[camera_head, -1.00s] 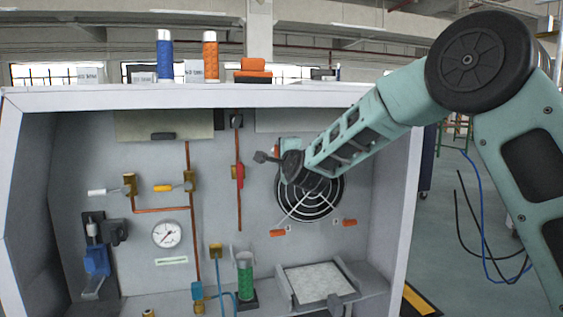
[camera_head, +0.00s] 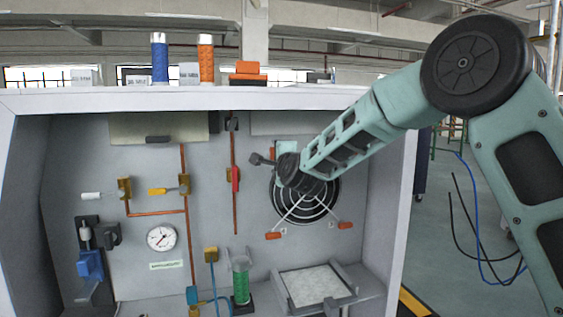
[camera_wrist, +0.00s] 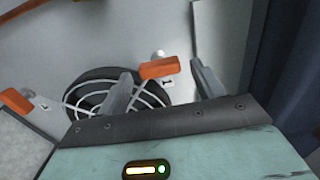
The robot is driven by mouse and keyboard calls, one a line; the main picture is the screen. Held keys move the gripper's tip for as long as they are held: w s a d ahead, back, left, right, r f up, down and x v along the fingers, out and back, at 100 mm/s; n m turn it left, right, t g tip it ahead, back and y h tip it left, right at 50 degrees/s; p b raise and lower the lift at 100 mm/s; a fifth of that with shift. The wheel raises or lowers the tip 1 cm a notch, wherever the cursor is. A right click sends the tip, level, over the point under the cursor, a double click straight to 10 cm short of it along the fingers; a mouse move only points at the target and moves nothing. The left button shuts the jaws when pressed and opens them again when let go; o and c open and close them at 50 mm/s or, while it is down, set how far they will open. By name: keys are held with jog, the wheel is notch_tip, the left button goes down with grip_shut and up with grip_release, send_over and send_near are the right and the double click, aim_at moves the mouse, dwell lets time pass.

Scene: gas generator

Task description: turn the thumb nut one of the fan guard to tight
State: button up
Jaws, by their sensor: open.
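The round black fan guard (camera_head: 305,208) with pale rings is on the back wall of the cabinet, partly hidden by my arm. Orange thumb nuts sit at its lower left (camera_head: 273,236) and lower right (camera_head: 345,225), with small labels beside them. In the wrist view the guard (camera_wrist: 90,88) lies behind my fingers. One orange thumb nut (camera_wrist: 160,68) shows between the open fingers of my gripper (camera_wrist: 161,72); contact cannot be told. Another orange nut (camera_wrist: 15,100) is at the left edge. Which nut is number one is unreadable. In the head view my wrist hides the fingers.
Left of the guard are a red-handled valve (camera_head: 235,179), copper pipes, a gauge (camera_head: 161,238) and a green cylinder (camera_head: 240,282). A tray with a pale panel (camera_head: 315,288) lies below the guard. The cabinet's right wall (camera_head: 392,220) is close to my arm.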

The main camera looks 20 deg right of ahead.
jog(key=s, duration=1.7)
jog(key=shift+s+p, duration=0.15)
jog(key=shift+p, duration=0.15)
jog(key=s+a+f+n+g+y, duration=0.5)
jog(key=s+a+f+n+g, duration=0.4)
jog(key=s+a+f+n, duration=0.25)
jog(key=s+d+f+n+g+h, duration=0.1)
jog(key=s+f+n+g, duration=0.2)
jog(key=s+n, duration=0.35)
jog(key=s+d+f+n+g+h, duration=0.2)
jog(key=s+f+n+g, duration=0.1)
jog(key=s, duration=0.6)
jog(key=s+d+f+n+g+h, duration=0.1)
jog(key=s+f+n+g, duration=0.25)
jog(key=s, duration=0.35)
notch_tip(320, 180, up, 28)
jog(key=s+n+p, duration=0.1)
jog(key=p, duration=2.5)
jog(key=shift+d+f+p, duration=0.15)
jog(key=shift+d+p, duration=0.15)
jog(key=shift+p, duration=0.05)
